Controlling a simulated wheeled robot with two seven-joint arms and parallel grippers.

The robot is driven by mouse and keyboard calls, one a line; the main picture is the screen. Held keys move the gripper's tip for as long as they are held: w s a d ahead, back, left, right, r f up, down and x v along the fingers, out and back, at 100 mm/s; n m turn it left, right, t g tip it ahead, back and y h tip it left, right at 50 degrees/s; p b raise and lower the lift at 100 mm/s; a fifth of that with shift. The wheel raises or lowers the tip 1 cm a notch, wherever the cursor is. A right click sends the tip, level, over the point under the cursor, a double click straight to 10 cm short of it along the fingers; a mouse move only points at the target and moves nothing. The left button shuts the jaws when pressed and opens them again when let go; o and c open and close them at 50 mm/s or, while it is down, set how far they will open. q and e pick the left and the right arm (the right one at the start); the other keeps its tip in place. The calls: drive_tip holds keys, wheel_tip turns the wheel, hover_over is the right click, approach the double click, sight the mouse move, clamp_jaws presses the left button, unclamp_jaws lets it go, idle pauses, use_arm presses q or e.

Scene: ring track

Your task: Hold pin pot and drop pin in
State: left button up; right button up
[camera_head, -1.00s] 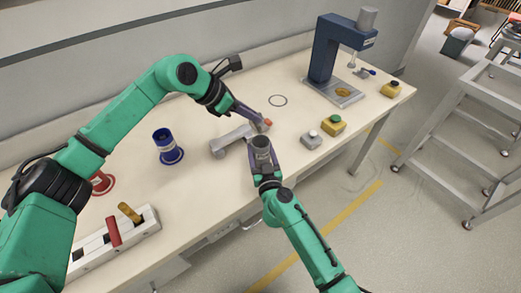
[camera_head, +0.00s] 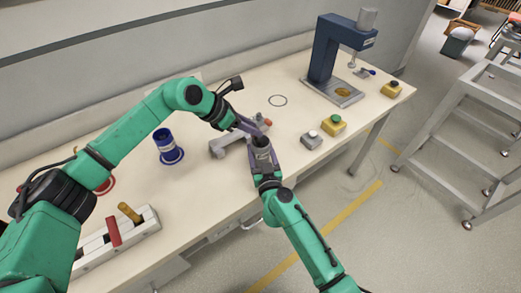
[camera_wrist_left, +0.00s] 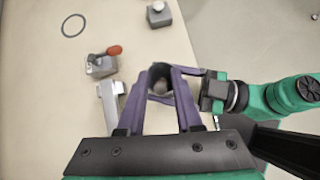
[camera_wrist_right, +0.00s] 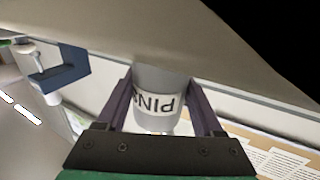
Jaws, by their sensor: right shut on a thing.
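The pin pot (camera_head: 262,142) is a grey cylinder with a dark open top. My right gripper (camera_wrist_right: 160,95) is shut on its sides, and the label reading PIN shows between the fingers in the right wrist view. The pot looks upright in the head view, near the table's front edge. My left gripper (camera_wrist_left: 161,72) is open, with its fingers apart over the pot's mouth. The pot's dark opening (camera_wrist_left: 160,74) shows between them in the left wrist view. A paler patch shows inside the pot; I cannot tell whether it is a pin.
A grey clamp with a red-tipped handle (camera_wrist_left: 103,63) and a grey bar-like part (camera_wrist_left: 111,105) lie close beside the pot. A blue spool-like stand (camera_head: 165,145), button boxes (camera_head: 333,124) and a blue press (camera_head: 327,55) stand on the table. The table behind the clamp is mostly clear.

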use_arm(q)
drive_tip(key=shift+o, duration=0.6)
drive_tip(key=v, duration=1.2)
use_arm(e)
drive_tip(key=o, duration=1.4)
drive_tip(key=shift+c, duration=0.2)
drive_tip(key=s+d, duration=0.2)
drive_tip(key=s, duration=0.9)
drive_tip(key=shift+s+d, duration=0.15)
drive_tip(key=shift+s, duration=0.25)
